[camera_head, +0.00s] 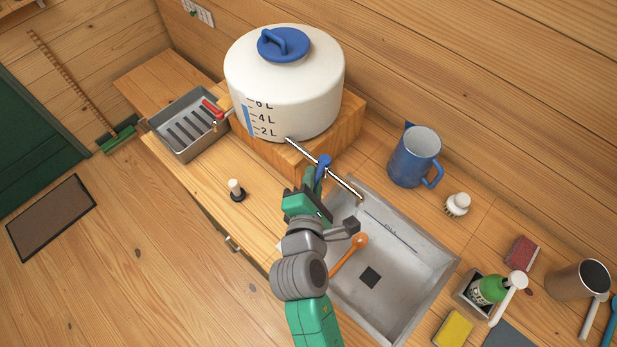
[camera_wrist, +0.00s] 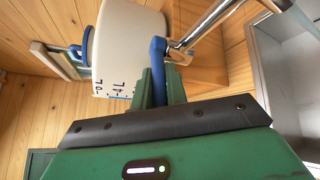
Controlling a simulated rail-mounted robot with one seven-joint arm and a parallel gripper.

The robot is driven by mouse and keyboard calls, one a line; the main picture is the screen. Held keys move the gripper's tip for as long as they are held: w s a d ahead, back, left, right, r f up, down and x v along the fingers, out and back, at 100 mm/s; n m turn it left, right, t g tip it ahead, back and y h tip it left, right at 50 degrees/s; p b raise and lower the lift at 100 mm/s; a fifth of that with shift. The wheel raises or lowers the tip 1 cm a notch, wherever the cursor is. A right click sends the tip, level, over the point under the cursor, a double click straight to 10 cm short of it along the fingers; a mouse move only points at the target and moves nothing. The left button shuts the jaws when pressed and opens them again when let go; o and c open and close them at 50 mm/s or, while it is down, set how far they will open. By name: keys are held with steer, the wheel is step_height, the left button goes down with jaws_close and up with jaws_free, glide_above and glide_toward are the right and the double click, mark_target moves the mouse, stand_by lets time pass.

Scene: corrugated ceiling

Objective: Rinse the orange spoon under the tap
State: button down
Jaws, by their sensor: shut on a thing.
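The orange spoon (camera_head: 347,256) lies in the left part of the grey sink (camera_head: 408,290), bowl end up and to the right; my arm hides its lower handle end. The metal tap (camera_head: 343,182) runs from the white water tank (camera_head: 285,85) out over the sink and has a blue lever (camera_head: 323,165). My gripper (camera_head: 313,180) is at the tap, with its fingers shut on the blue lever. In the wrist view the lever (camera_wrist: 158,52) stands between the green fingers (camera_wrist: 160,88). No water stream can be made out below the spout.
A blue jug (camera_head: 413,158) and a round brush (camera_head: 457,204) stand behind the sink. A grey drying tray (camera_head: 187,150) and a small stopper-like thing (camera_head: 236,187) are at the left.

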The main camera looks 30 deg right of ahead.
steer(key=c, duration=1.4)
jaws_free()
steer(key=b+v, duration=0.1)
steer(key=v, duration=0.6)
steer(key=shift+s+a, duration=0.25)
steer(key=shift+s, duration=0.1)
steer(key=shift+r, duration=0.1)
